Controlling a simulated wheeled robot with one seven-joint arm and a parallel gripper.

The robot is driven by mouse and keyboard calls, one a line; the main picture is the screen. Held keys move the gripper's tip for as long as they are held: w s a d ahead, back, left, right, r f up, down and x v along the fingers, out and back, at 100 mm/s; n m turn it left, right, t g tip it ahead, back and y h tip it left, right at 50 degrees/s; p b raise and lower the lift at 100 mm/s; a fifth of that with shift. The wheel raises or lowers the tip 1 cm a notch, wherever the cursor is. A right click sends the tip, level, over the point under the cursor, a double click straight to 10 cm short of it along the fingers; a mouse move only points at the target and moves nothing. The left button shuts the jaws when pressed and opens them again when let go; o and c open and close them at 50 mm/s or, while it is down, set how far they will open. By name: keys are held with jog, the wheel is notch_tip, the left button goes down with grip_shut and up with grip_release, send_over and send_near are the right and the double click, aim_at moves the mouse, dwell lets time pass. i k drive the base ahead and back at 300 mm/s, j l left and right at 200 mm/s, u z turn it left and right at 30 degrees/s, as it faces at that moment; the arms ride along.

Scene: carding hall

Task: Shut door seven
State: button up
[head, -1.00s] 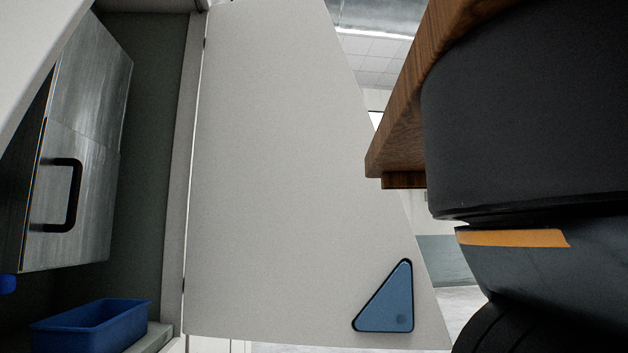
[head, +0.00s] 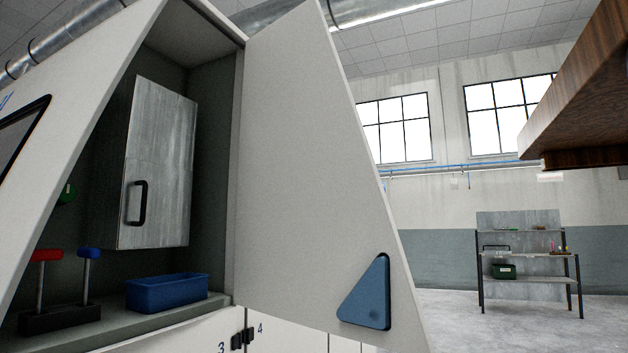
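A large pale door (head: 300,180) stands open, hinged on the right side of a cabinet opening in the head view. A blue triangular piece (head: 367,297) sits on its lower right corner. I see no number seven on it. Small doors below carry the numbers 3 (head: 221,348) and 4 (head: 260,328), with dark handles (head: 243,338) between them. My gripper is not in view.
Inside the cabinet are a grey box with a black handle (head: 139,203), a blue bin (head: 168,293), and red and blue topped levers (head: 62,290). A wooden slab (head: 585,95) juts in at upper right. A shelf rack (head: 527,258) stands far right beyond open floor.

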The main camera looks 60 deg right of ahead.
aim_at(319, 246)
jog(key=k+l+u, duration=0.1)
jog(key=l, duration=0.35)
jog(key=k+l, duration=0.2)
jog(key=l, duration=0.2)
jog(key=k+l+u, duration=0.15)
jog(key=l, duration=0.3)
jog(key=k+l, duration=0.2)
jog(key=l, duration=0.2)
jog(key=k+l+u, duration=0.15)
jog(key=l, duration=0.25)
jog(key=l+u, duration=0.15)
jog(key=l, duration=1.75)
